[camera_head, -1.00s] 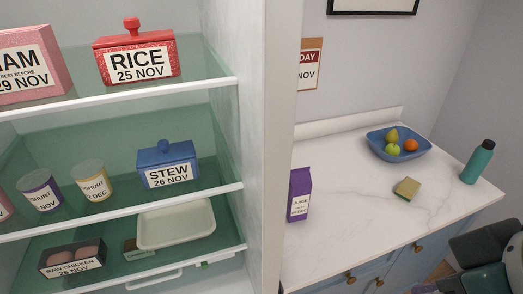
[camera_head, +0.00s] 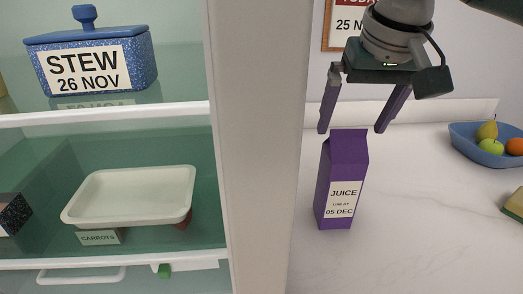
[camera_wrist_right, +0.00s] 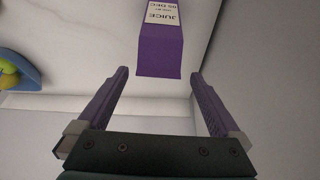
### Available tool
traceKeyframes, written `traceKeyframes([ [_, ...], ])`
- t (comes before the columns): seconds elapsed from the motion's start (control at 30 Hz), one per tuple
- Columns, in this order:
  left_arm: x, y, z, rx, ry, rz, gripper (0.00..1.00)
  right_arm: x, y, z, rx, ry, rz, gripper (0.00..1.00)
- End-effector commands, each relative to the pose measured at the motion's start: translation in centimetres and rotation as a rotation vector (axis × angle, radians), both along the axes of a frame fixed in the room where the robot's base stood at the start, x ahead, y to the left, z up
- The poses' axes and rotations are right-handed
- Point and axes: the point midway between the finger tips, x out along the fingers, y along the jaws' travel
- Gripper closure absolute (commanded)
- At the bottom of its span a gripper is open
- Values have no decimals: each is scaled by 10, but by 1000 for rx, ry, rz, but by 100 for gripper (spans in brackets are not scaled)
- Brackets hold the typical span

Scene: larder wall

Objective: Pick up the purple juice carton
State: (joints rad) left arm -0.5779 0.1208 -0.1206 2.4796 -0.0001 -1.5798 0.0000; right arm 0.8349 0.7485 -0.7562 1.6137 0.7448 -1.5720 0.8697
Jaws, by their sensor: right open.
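The purple juice carton (camera_head: 342,180) stands upright on the white marble counter, right of the fridge's side wall, its label facing me. My right gripper (camera_head: 353,130) is open and empty, fingers pointing down, with its fingertips around the height of the carton's top. In the right wrist view, the carton (camera_wrist_right: 160,45) shows beyond the open fingertips of the gripper (camera_wrist_right: 158,78), roughly centred between them, with nothing between the fingers. My left gripper is in neither view.
The fridge side wall (camera_head: 255,150) rises close left of the carton. A blue fruit bowl (camera_head: 478,150) and a sponge (camera_head: 514,204) are to the right. The counter between them and the carton is clear. Fridge shelves hold a stew box (camera_head: 92,60) and a white tray (camera_head: 130,197).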

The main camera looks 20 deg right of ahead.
Motion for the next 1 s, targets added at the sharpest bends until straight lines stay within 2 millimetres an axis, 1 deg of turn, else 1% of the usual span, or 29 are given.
traceKeyframes([
  [0.03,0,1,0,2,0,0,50,3,0,-7,2,2,-1,0],
  [0.1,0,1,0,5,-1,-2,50,6,-1,-14,2,2,0,0],
  [0.27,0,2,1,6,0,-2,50,11,-4,-25,0,0,1,0],
  [0.43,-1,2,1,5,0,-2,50,20,-9,-48,-1,1,1,0],
  [0.53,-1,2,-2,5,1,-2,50,25,-10,-60,0,1,2,0],
  [0.67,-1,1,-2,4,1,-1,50,28,-11,-66,-1,-2,4,0],
  [0.87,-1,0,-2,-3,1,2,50,28,-11,-66,-1,-3,4,0],
  [1.0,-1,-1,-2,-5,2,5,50,28,-11,-66,0,-2,4,15],
])
